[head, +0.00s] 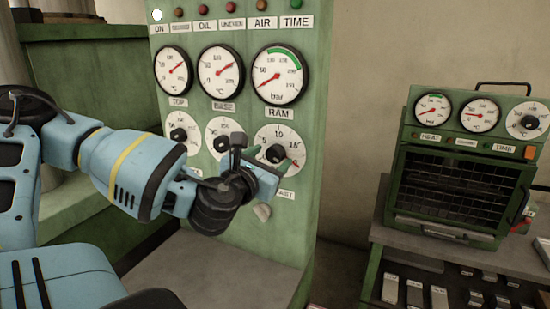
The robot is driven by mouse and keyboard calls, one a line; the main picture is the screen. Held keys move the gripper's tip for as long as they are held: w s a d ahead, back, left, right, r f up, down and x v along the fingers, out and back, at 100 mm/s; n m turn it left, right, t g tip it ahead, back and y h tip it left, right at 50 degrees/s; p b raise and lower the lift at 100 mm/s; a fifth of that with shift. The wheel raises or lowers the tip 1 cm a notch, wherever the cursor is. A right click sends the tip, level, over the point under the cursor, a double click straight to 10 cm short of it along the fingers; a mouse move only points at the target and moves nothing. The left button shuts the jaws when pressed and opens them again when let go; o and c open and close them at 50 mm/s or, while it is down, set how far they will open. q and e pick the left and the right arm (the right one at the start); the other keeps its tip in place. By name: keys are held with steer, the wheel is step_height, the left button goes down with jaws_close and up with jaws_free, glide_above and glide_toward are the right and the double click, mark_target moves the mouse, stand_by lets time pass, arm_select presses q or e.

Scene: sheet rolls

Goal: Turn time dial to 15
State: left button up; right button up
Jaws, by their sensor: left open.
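My left gripper (264,160) is open in front of the lower right dial (280,136) of the green press panel. That dial has a white face and a black knob; its lower left part and most of its label are hidden by the gripper. I cannot tell whether a finger touches the knob. I cannot read either dial's setting. My right gripper is not in view.
The green press panel (310,140) carries three gauges in a row, with two more white dials (184,130) below. The green oven (460,180) stands on a grey bench with several metal pieces below. Bare wall lies between panel and oven.

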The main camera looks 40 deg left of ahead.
arm_select(q)
steer(key=shift+x, duration=0.95)
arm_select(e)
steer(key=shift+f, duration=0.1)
arm_select(q)
steer(key=c, duration=1)
steer(key=shift+f+n+b, duration=0.15)
steer(key=shift+n+b, duration=0.55)
steer(key=shift+n, duration=0.2)
steer(key=n+b, duration=0.1)
steer(key=n, duration=0.1)
steer(key=shift+n, duration=0.3)
steer(key=n+b, duration=0.2)
steer(key=n, duration=0.2)
steer(key=shift+n+b, duration=0.85)
steer(key=shift+n, duration=0.75)
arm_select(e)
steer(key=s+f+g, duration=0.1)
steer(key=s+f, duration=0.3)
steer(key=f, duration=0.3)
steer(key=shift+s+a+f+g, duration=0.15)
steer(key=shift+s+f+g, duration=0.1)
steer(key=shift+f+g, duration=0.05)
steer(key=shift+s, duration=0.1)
